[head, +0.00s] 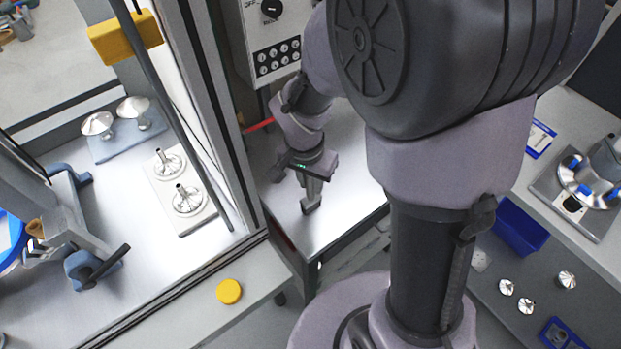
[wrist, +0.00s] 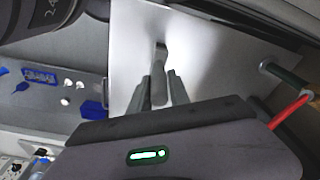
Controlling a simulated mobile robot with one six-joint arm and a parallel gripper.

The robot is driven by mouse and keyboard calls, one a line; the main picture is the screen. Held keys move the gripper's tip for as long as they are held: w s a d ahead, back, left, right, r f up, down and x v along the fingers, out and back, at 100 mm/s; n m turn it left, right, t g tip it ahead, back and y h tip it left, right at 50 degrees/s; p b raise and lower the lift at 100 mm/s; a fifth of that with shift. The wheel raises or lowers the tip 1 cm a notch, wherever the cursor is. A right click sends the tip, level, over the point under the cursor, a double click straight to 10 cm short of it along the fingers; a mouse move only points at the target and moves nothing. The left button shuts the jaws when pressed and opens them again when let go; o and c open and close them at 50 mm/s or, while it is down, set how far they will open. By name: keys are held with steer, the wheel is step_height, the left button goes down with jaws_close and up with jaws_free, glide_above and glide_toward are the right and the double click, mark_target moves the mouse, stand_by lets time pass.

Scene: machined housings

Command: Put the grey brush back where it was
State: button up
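The grey brush (wrist: 159,62) shows in the wrist view between the two fingers of my gripper (wrist: 160,85), which look closed on its sides. In the head view my gripper (head: 308,180) points down over the small light-topped table between the glazed enclosure and my arm. The brush (head: 310,204) sticks out below the fingers, close above or touching the tabletop; I cannot tell which. Part of the brush is hidden by the fingers.
The small table (head: 345,165) is otherwise mostly clear. A red-handled tool (head: 262,124) hangs by its back left edge, below a control box (head: 272,40). An enclosure post (head: 225,110) stands close left. A yellow button (head: 229,291) is in front; a blue bin (head: 520,226) lies right.

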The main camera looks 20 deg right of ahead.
mark_target(308, 203)
steer(key=o, duration=0.3)
step_height(308, 203, up, 13)
steer(key=s+a+p, duration=0.1)
steer(key=p, duration=0.3)
steer(key=s+a+r+n+t+y, duration=0.3)
steer(key=s+r+n+t, duration=0.1)
steer(key=s+r, duration=0.6)
steer(key=shift+s+n+t, duration=0.3)
steer(key=shift+s+t, duration=0.1)
steer(key=shift+s, duration=0.65)
